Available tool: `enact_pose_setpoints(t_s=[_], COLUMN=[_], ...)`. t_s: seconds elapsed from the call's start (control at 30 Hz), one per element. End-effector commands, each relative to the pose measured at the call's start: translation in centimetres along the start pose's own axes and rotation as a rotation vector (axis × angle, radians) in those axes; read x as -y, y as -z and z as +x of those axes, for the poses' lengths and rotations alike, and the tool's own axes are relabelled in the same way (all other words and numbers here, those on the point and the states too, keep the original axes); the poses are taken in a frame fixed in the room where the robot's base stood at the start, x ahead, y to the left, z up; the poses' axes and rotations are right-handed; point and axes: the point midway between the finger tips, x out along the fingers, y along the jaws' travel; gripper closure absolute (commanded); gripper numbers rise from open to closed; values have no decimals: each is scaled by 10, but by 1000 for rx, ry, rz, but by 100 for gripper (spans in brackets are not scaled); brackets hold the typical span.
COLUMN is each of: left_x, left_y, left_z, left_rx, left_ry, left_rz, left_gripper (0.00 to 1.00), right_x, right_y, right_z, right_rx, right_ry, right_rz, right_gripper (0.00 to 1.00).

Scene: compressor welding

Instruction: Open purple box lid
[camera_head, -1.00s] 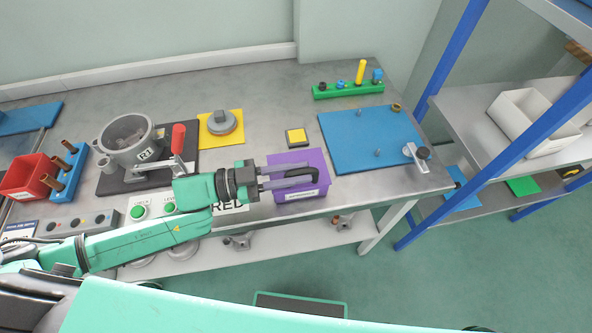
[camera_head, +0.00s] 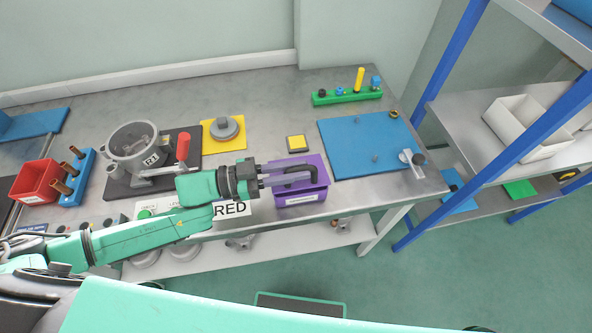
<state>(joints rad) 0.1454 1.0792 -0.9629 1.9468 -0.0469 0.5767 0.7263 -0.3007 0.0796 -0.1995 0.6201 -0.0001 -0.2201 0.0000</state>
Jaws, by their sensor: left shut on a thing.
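The purple box (camera_head: 298,197) stands near the table's front edge, with a white label on its front face. Its purple lid (camera_head: 314,163) has a black handle (camera_head: 300,172) on top. My left gripper (camera_head: 287,180) reaches in from the left over the lid and is shut on the handle. The gripper's fingers cover part of the lid. Whether the lid is apart from the box all round is hard to tell from this angle. My right gripper is out of view.
A blue plate (camera_head: 370,143) lies right of the box. A small black-and-yellow block (camera_head: 297,143) sits behind it. A clamp fixture with a red handle (camera_head: 183,147) stands left. A blue-framed shelf (camera_head: 480,110) bounds the right side.

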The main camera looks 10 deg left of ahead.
Motion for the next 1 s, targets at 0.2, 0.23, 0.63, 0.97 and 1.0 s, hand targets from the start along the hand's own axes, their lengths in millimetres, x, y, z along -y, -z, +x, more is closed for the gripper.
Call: enact_pose_setpoints(t_s=[0.2,0.23,0.63,0.97,1.0], left_x=[13,15,31,33,33], left_y=[17,19,26,26,26], left_z=[0,0,0,0,0], left_rx=[0,0,-1,0,0], left_ry=[2,1,0,2,2], left_rz=[-159,-180,-277,-276,-276], left_gripper=[100,100,100,100,100], right_x=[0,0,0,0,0], right_y=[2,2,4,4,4], right_z=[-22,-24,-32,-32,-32], right_rx=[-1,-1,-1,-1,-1], right_ry=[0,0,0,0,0], right_rz=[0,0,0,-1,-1], right_gripper=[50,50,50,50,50])
